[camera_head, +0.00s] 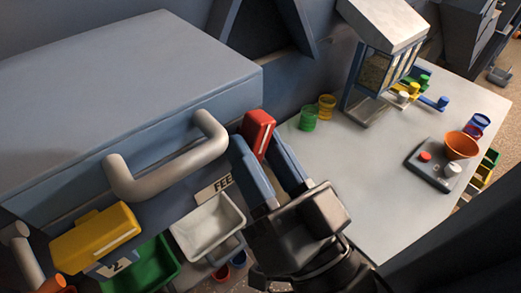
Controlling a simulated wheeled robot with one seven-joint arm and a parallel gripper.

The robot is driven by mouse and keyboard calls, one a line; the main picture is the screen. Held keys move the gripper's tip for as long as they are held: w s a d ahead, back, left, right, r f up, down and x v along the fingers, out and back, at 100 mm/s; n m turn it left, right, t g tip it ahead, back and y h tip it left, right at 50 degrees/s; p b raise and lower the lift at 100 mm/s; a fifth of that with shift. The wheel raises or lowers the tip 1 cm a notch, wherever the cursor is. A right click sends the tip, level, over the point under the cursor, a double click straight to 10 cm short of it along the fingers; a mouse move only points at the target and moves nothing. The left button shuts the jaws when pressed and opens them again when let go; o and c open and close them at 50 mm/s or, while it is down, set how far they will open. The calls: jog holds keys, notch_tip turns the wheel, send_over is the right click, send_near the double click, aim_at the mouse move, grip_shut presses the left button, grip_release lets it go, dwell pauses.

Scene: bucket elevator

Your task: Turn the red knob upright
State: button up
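The red knob (259,129) is a block-shaped handle with a pale line along it, on the front of the blue-grey cabinet (130,85). Its long side runs roughly up and down in the picture, with a slight lean. My gripper (257,150) reaches up to it from below. Its two blue fingers lie on either side of the knob's lower part, with a gap between them. The knob's lower end is partly hidden by the fingers. I cannot tell whether both fingers press on it.
A grey bar handle (165,165) is left of the knob. A yellow knob (95,238) lies sideways near label "2". A white bin (208,225) and green bin (145,268) sit below. The light table (370,165) on the right holds cups, an orange bowl (460,145) and a button box.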

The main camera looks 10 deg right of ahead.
jog(key=shift+o, duration=0.9)
jog(key=b+v, duration=0.2)
jog(key=v, duration=0.5)
jog(key=shift+s+d, duration=0.2)
jog(key=shift+s, duration=0.15)
jog(key=shift+c, duration=0.2)
